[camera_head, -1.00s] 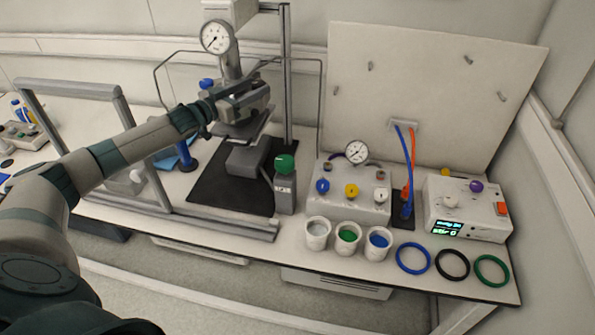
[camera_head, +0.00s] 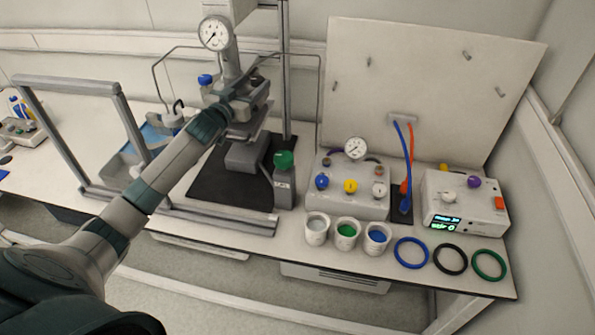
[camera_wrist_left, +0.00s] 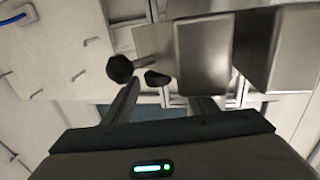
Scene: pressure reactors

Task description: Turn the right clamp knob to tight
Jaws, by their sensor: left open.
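A dark clamp knob (camera_wrist_left: 120,68) on a short metal rod sticks out from a grey metal block (camera_wrist_left: 203,55) in the left wrist view. A second dark knob (camera_wrist_left: 157,78) shows just beside it, partly hidden. My left gripper (camera_wrist_left: 163,100) is open, its two dark fingers apart and pointing towards the block, with the knobs close to the left finger. In the head view my left gripper (camera_head: 245,98) is at the reactor clamp below the pressure gauge (camera_head: 215,33). The arm hides much of the clamp there, and I cannot tell whether a finger touches a knob.
A metal post (camera_head: 285,80) and thin frame stand beside the reactor. A grey rail frame (camera_head: 70,86) stands at left. A control box (camera_head: 350,190), several cups and three rings (camera_head: 411,253) occupy the right side of the bench.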

